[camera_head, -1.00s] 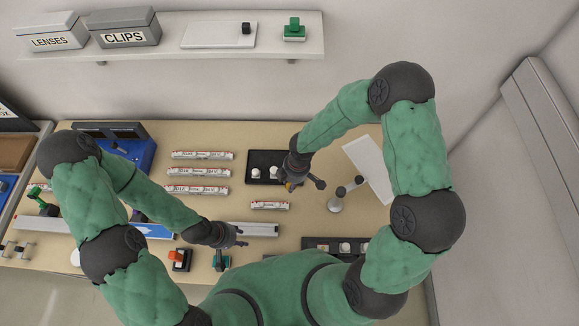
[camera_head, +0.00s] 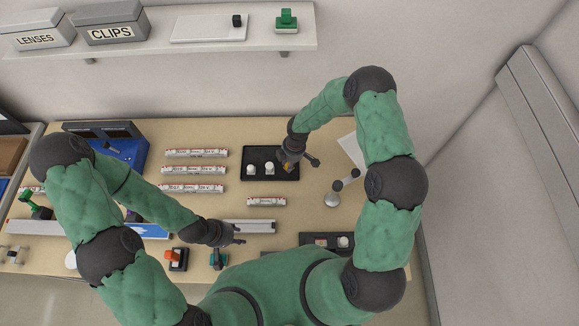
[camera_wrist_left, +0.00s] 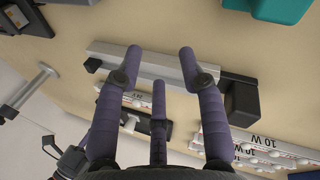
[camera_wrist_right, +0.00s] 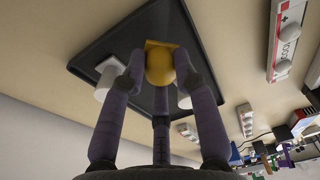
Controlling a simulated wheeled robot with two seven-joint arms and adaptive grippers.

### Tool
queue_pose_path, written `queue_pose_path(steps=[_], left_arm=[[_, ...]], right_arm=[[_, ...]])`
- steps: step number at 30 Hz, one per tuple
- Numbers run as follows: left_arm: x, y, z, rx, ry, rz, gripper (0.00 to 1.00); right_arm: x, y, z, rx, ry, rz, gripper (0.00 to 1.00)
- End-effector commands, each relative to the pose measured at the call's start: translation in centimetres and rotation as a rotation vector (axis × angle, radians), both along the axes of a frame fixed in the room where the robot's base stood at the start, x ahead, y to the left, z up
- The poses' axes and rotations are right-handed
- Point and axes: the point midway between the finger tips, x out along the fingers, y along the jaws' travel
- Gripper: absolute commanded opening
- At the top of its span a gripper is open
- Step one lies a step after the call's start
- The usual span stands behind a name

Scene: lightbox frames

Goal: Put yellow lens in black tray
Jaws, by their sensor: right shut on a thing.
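My right gripper (camera_head: 292,164) is over the right part of the black tray (camera_head: 257,151). It is shut on the yellow lens (camera_wrist_right: 160,66), which shows between the fingertips in the right wrist view against the dark tray floor (camera_wrist_right: 130,40). I cannot tell whether the lens touches the tray. Two white pieces, one at left (camera_head: 251,169) and one beside it (camera_head: 269,168), stand in the tray to the left of the gripper. My left gripper (camera_head: 232,235) is open and empty above the front of the table, near a grey metal bar (camera_wrist_left: 150,62).
Several white labelled strips (camera_head: 195,171) lie left of the tray, and a short one (camera_head: 267,202) lies in front. A small stand (camera_head: 334,198) is right of the gripper. A second dark tray (camera_head: 318,239) lies at the front. A blue bin (camera_head: 122,154) is at the left.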

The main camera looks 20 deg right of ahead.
Motion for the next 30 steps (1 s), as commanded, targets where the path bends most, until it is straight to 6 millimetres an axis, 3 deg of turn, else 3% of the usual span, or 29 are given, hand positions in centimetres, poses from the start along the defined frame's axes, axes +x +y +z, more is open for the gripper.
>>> queue_pose_path(steps=[1,4,16,17,18,19,30], left_arm=[[0.0,0.0,-0.9,0.0,0.0,0.0,0.4],[0.0,0.0,-1.4,0.0,0.001,0.0,0.4],[0.0,0.0,-1.6,0.0,0.0,0.0,0.4],[0.0,0.0,-1.5,0.0,0.0,0.0,0.4],[0.0,0.0,-1.5,0.0,0.001,0.0,0.4],[0.0,0.0,-1.5,0.0,0.0,0.0,0.4],[0.0,0.0,-1.3,0.0,0.0,0.0,0.4]], right_arm=[[-0.1,0.0,-1.3,0.001,0.003,0.0,0.12],[-0.1,0.0,-2.3,0.001,0.002,0.0,0.12],[-0.1,0.0,-2.6,0.0,0.001,0.0,0.12],[-0.1,0.0,-2.5,0.0,0.001,0.0,0.38],[-0.1,0.0,-2.4,0.0,0.001,0.0,0.5],[-0.1,0.0,-2.4,0.0,0.001,0.0,0.54],[-0.1,0.0,-2.3,0.0,0.001,0.0,0.54]])
